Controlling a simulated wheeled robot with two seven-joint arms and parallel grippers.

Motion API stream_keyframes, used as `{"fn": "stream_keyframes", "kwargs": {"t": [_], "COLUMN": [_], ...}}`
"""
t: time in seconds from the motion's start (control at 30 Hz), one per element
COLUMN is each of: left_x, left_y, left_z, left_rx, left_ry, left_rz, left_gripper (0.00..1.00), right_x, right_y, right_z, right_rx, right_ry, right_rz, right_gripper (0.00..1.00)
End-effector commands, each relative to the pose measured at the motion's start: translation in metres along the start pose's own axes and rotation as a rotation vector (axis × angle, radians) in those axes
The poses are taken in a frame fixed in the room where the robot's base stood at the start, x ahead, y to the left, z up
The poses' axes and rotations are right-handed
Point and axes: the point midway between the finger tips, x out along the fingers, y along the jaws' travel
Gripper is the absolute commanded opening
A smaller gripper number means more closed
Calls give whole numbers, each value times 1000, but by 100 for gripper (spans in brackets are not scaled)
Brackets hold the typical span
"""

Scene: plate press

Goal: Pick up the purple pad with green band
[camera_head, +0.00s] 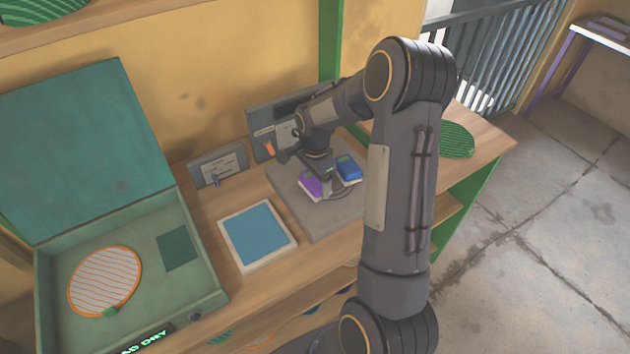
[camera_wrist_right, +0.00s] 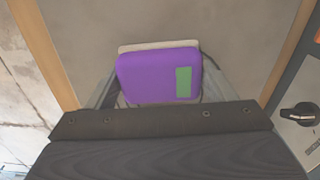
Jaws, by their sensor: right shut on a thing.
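The purple pad with a green band (camera_head: 311,185) is on the grey board in the head view, partly hidden by my right gripper. In the right wrist view the purple pad (camera_wrist_right: 155,76) shows a green patch on its right side, with a pale layer at its far edge. My right gripper (camera_head: 326,184) is shut on the purple pad, its fingers at the pad's left and right sides in the wrist view. I cannot tell whether the pad touches the board. My left gripper is not in view.
A blue pad (camera_head: 348,168) lies close to the purple one on the grey board (camera_head: 325,222). A blue-topped tray (camera_head: 290,242) sits left of the board. An open green case (camera_head: 205,262) holds a striped orange-rimmed disc (camera_head: 104,280). A green disc (camera_head: 456,139) lies at right.

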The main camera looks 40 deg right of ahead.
Motion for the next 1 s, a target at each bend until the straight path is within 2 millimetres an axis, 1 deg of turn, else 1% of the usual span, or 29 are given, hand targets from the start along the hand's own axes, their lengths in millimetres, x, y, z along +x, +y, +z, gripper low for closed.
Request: {"fn": "stream_keyframes", "kwargs": {"t": [0.17,0.27,0.37,0.53,0.6,0.7,0.8,0.9,1.0], "left_x": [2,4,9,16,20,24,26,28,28], "left_y": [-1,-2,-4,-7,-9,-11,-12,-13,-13], "left_z": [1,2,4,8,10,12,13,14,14], "left_rx": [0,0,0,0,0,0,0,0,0], "left_ry": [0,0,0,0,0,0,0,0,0], "left_rz": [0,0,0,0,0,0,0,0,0], "left_gripper": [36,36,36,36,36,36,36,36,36], "right_x": [-14,-30,-48,-89,-96,-107,-116,-122,-126], "right_y": [-1,-1,14,47,66,88,106,119,128], "right_z": [0,0,5,17,23,31,37,41,44], "right_rx": [0,0,-1,-2,-2,-1,-1,-1,-1], "right_ry": [2,2,1,1,-1,-1,0,0,0], "right_rz": [-5,-7,-9,-10,-7,-6,-6,-4,-2], "right_gripper": [54,54,54,54,54,54,54,54,54]}}
